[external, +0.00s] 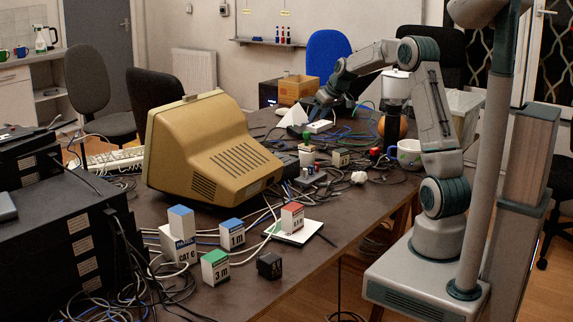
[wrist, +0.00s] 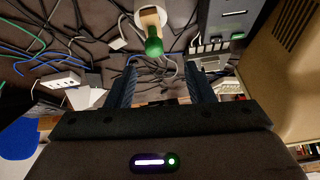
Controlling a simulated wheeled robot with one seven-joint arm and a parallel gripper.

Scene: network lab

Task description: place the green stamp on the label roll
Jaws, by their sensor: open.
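The green stamp (wrist: 153,44) has a rounded green handle and a tan body. It stands upright over a white round label roll (wrist: 144,10) at the top of the wrist view and appears to rest on it; the contact is partly hidden by the stamp. In the external view the green top (external: 307,136) shows above the white roll (external: 307,157), right of the beige monitor. My gripper (wrist: 161,80) is open, its two dark fingers apart with nothing between them. The stamp is beyond the fingertips, clear of them. In the external view my gripper (external: 318,104) is at the table's far part.
A beige monitor (external: 210,150) stands left of the roll. Several labelled boxes, one a green-topped box (external: 215,267), are near the front. Loose cables cover much of the table. A white power strip (wrist: 60,82) lies left of my gripper. A mug (external: 407,153) stands at right.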

